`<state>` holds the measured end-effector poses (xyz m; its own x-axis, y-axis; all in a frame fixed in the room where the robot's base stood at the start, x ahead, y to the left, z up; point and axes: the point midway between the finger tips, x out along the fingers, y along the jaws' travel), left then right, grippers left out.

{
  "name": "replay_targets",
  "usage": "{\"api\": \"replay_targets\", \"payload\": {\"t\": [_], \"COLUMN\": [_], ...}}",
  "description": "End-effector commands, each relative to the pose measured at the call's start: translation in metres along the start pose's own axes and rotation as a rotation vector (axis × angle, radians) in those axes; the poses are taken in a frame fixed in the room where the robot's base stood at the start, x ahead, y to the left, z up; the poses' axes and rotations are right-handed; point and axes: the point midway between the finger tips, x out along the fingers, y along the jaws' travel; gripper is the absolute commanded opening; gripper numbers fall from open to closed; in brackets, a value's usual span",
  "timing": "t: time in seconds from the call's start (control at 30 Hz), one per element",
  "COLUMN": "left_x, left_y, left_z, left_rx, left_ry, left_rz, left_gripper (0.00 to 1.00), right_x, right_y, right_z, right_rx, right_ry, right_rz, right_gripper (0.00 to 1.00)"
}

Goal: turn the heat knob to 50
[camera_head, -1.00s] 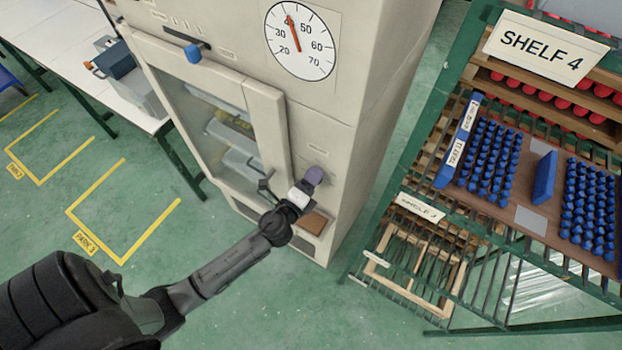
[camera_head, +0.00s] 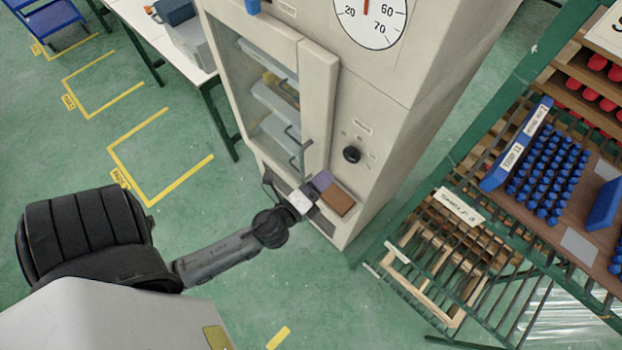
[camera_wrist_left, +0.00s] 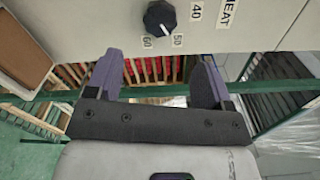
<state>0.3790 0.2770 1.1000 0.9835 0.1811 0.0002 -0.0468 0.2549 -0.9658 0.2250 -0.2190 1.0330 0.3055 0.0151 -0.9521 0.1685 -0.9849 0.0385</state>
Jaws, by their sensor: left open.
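The black heat knob (camera_head: 352,155) is on the front of the beige cabinet (camera_head: 385,120), right of its glass door. In the left wrist view the knob (camera_wrist_left: 160,18) has a white mark low on its face, towards the printed 50 and 60; the exact setting is hard to tell. The labels 40 and HEAT are to its right. My left gripper (camera_head: 318,187) is open and empty, below the knob and apart from it. In the left wrist view its purple fingers (camera_wrist_left: 158,68) are spread with nothing between. My right gripper is not in view.
A round dial (camera_head: 372,18) is above the knob, cut off by the picture's top. A brown block (camera_head: 338,200) protrudes from the cabinet beside my gripper. A green-framed rack (camera_head: 440,175) with a tray of blue pieces stands at the right. The floor between has free room.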

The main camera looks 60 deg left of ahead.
Motion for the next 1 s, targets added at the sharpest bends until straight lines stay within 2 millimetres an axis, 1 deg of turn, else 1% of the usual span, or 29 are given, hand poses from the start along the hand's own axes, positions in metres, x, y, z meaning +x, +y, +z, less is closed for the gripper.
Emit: {"api": "replay_targets", "payload": {"t": [0.03, 0.1, 0.3, 0.47, 1.0], "left_x": [-0.008, -0.016, -0.030, -0.034, -0.033], "left_y": [0.002, 0.002, 0.001, 0.000, 0.000], "left_z": [-0.001, -0.001, 0.000, 0.000, 0.000], "left_rx": [-0.002, -0.002, -0.001, -0.001, 0.000], "left_ry": [-0.001, -0.001, -0.001, -0.001, -0.001], "left_rz": [0.002, 0.001, 0.001, 0.000, 0.000], "left_gripper": [0.75, 0.75, 0.75, 0.75, 0.75], "right_x": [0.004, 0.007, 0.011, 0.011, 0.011], "right_y": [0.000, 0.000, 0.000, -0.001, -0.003], "right_z": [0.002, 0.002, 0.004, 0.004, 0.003], "right_rx": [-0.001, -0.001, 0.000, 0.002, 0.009], "right_ry": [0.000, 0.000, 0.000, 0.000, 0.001], "right_rz": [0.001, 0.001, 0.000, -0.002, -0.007], "right_gripper": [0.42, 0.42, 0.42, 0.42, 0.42]}}
